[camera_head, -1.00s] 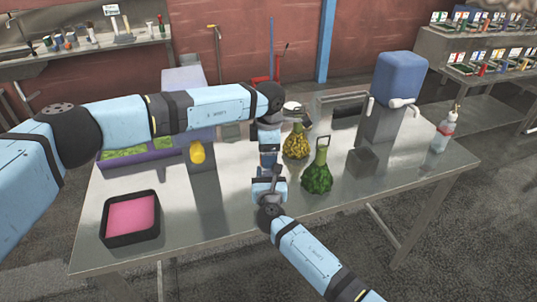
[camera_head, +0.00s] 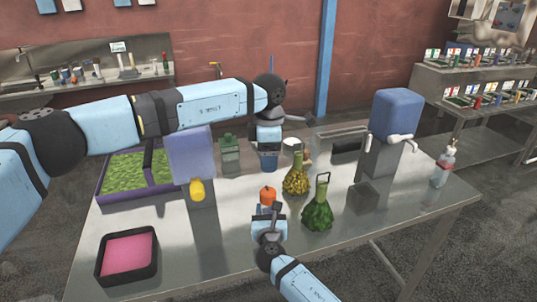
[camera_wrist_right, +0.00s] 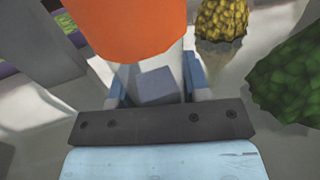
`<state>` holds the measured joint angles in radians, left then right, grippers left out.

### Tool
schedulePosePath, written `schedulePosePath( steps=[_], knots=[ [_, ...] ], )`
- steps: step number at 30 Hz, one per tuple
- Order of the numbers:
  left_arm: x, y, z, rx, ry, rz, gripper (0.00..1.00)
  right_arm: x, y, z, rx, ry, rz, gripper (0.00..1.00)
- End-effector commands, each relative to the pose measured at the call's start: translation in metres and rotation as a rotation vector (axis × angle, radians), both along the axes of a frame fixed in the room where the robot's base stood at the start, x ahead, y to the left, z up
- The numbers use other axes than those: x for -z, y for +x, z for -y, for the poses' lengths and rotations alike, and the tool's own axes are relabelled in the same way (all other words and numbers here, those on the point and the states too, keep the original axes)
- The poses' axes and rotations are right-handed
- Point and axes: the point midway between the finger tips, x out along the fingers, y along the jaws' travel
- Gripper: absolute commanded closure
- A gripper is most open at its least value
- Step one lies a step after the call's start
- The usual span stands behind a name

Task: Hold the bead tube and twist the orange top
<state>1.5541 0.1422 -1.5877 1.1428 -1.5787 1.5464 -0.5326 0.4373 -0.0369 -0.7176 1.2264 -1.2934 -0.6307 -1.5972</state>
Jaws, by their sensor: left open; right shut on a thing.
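The bead tube's orange top (camera_head: 267,195) shows near the middle of the table in the head view. In the right wrist view the orange top (camera_wrist_right: 135,28) is large and close, above the fingers. My right gripper (camera_head: 268,222) is shut on the tube below the top; the tube's body is mostly hidden. In the right wrist view my right gripper's fingers (camera_wrist_right: 155,88) stand on either side below the top. My left gripper (camera_head: 268,166) is open, pointing down, behind and above the orange top and apart from it.
A yellow-bead flask (camera_head: 295,181) and a green-bead flask (camera_head: 318,212) stand close on the right. A purple dispenser with a yellow spout (camera_head: 197,190) stands on the left. A black tray (camera_head: 98,268) holds pink material. A blue-topped dispenser (camera_head: 397,112) and a bottle (camera_head: 443,165) stand far right.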

Motion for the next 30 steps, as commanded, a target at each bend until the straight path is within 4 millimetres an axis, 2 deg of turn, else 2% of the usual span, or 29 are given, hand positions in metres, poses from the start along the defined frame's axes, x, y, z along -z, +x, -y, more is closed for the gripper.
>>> schedulePosePath(
  steps=[1,2,5,6,13,17,20,30],
  knots=[
    [0.0,0.0,0.0,0.0,0.0,0.0,0.27,0.0,0.0,0.0,0.0,0.0,0.0,0.86],
    [0.0,0.0,0.0,0.0,0.0,0.0,0.27,0.0,0.0,0.0,0.0,0.0,0.0,0.53],
    [0.0,0.0,0.0,0.0,0.0,0.0,0.27,0.0,0.0,0.0,0.0,0.0,0.0,0.3],
    [0.0,0.0,0.0,0.0,0.0,0.0,0.27,0.0,0.0,0.0,0.0,0.0,0.0,0.27],
    [0.0,0.0,0.0,0.0,0.0,0.0,0.27,0.0,0.0,0.0,0.0,0.0,0.0,0.27],
    [0.0,0.0,0.0,0.0,0.0,0.0,0.27,0.001,-0.008,0.0,-0.001,0.0,0.0,0.27],
    [0.0,0.0,0.0,0.0,0.0,0.0,0.27,0.001,-0.024,0.001,-0.002,0.002,-0.002,0.27],
    [0.0,0.0,0.0,0.0,0.0,0.0,0.27,0.001,-0.094,0.005,-0.001,0.001,-0.001,0.27]
  ],
)
